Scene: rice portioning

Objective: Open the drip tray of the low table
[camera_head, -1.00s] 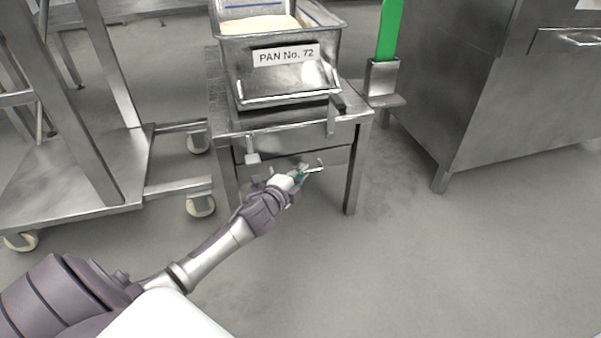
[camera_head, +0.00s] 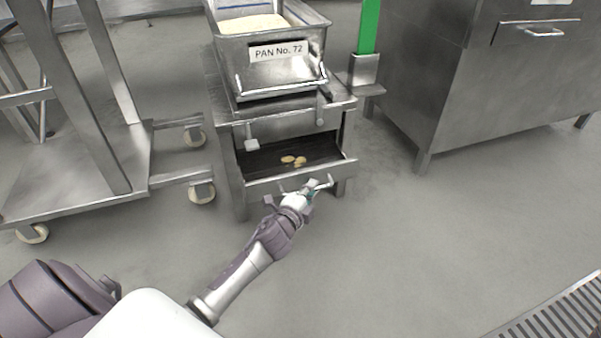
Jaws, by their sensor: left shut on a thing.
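The low table (camera_head: 348,104) is a steel stand under a pan. Its drip tray (camera_head: 262,188) is pulled partway out at the front; the dark inside shows, with a few pale yellowish pieces (camera_head: 295,161) lying in it. My left gripper (camera_head: 313,188) is at the tray's front, shut on the tray's bar handle (camera_head: 326,183). The fingertips are small and partly hidden by the hand. My right gripper is not in view.
A steel pan labelled "PAN No. 72" (camera_head: 262,75) with pale contents stands on the table. A wheeled cart (camera_head: 75,175) is at left, a steel cabinet (camera_head: 480,90) at right. A floor grate (camera_head: 560,315) lies lower right. The floor in front is clear.

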